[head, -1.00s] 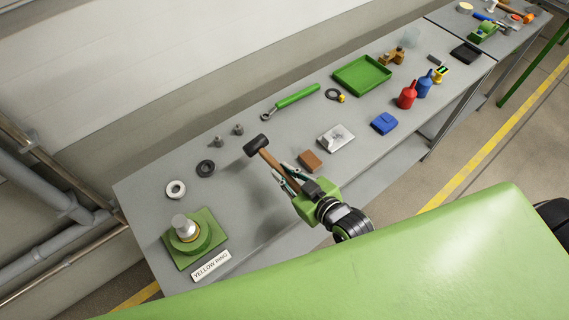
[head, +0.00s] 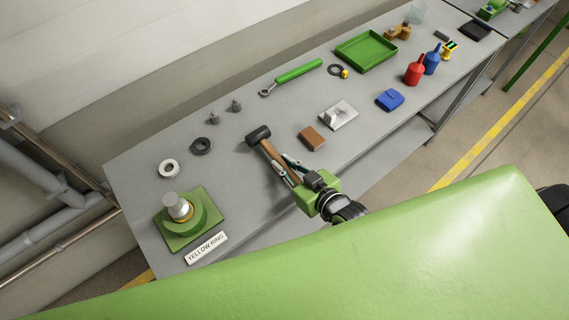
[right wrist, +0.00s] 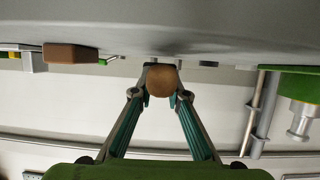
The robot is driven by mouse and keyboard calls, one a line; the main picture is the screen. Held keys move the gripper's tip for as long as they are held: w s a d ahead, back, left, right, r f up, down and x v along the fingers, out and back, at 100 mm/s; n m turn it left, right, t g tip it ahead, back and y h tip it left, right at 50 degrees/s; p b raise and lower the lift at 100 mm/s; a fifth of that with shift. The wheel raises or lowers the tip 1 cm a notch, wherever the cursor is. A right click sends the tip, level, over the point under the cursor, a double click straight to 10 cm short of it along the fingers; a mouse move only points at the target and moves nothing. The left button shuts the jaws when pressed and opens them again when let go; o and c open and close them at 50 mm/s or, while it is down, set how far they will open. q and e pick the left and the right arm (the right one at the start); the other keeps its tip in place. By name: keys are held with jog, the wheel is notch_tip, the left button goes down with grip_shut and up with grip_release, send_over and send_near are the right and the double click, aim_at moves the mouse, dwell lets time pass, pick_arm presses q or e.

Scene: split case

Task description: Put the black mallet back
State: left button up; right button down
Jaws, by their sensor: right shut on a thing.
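The black mallet (head: 258,135) has a black head and a brown wooden handle. My right gripper (head: 285,172) is shut on its handle, with the head pointing away from me toward the back left. The mallet is at or just above the grey table; I cannot tell whether it touches. In the right wrist view, the round brown handle end (right wrist: 160,81) sits between the fingertips of my right gripper (right wrist: 160,97), and the head is mostly hidden behind it. My left gripper is not in view.
A brown block (head: 311,138) and a silver wedge-like piece (head: 339,115) lie right of the mallet. Black (head: 201,146) and white (head: 169,168) rings lie left. A green fixture (head: 187,218) stands by a "YELLOW RING" label (head: 206,247). A green tray (head: 366,51) is farther back.

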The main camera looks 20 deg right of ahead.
aim_at(294, 176)
jog(key=shift+f, duration=0.25)
jog(key=shift+f+b, duration=0.45)
jog(key=shift+f, duration=0.05)
dwell(0.3)
jog(key=c, duration=1.9)
grip_release()
jog(key=shift+o, duration=0.4)
jog(key=shift+f, duration=0.15)
jog(key=o, duration=0.4)
jog(key=shift+s, duration=0.1)
jog(key=shift+b+v, duration=0.75)
jog(key=shift+v, duration=2.2)
